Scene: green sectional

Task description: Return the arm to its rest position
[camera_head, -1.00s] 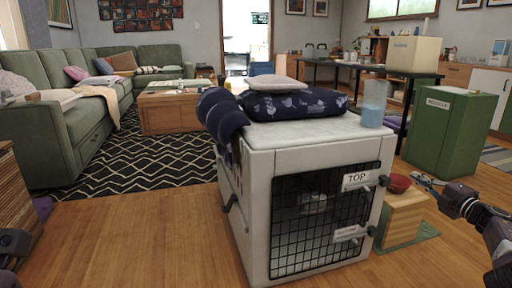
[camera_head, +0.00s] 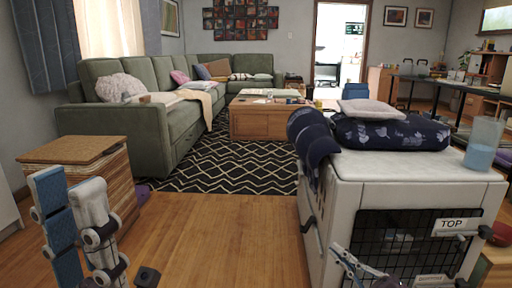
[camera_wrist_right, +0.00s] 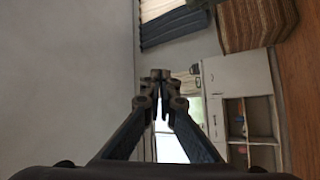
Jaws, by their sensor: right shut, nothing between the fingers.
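My left gripper (camera_head: 78,188) is at the lower left of the head view, fingers pointing up. Its two blue-grey fingers stand side by side, apart and empty. My right gripper (camera_head: 340,251) is at the bottom of the head view, in front of the white pet crate (camera_head: 415,165). Its fingers point up and left. In the right wrist view the right gripper (camera_wrist_right: 160,75) has its fingertips together with nothing between them. Most of the right arm is out of view.
A layered wooden cabinet (camera_head: 100,160) stands behind the left gripper. The crate carries a dark cushion (camera_head: 390,133) and a blue cup (camera_head: 483,145). Open wood floor (camera_head: 215,225) lies between cabinet and crate. A green sofa (camera_head: 140,120) and patterned rug (camera_head: 230,165) are beyond.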

